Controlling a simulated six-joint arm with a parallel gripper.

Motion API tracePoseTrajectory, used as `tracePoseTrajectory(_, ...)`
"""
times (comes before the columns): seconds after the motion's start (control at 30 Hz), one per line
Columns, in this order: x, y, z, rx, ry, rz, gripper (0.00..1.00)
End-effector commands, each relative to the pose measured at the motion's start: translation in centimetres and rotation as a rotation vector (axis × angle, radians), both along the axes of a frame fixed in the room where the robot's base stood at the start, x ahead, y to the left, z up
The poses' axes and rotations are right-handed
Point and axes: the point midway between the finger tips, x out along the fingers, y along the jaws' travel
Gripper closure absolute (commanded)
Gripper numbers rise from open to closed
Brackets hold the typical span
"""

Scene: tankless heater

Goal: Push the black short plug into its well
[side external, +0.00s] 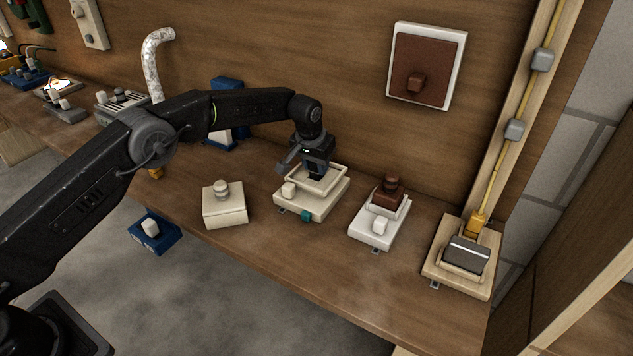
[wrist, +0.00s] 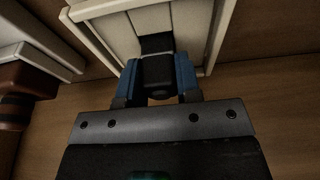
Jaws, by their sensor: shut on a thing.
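My gripper (wrist: 158,80) has blue fingertips and is shut on the black short plug (wrist: 158,70), a small dark block between them. Just beyond the plug, a dark patch (wrist: 157,43) shows in the pale floor of a cream fixture; I cannot tell whether it is the well or part of the plug. In the side view my gripper (side external: 316,168) points down over the raised cream frame of this fixture (side external: 312,205). The plug is hidden there behind the gripper and frame. How deep the plug sits cannot be told.
A cream box with a round knob (side external: 224,205) stands to the left. A white fixture with a brown block (side external: 380,222) stands close on the right, then a wooden fixture with a grey flap (side external: 465,255). The wooden wall rises behind. The bench's front strip is clear.

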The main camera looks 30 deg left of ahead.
Motion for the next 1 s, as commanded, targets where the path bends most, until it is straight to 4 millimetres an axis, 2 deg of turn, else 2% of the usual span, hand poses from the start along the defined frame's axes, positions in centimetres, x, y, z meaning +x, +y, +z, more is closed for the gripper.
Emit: tracePoseTrajectory(1.0, 0.0, 0.0, -1.2, 0.000, 0.000, 0.000, 0.99)
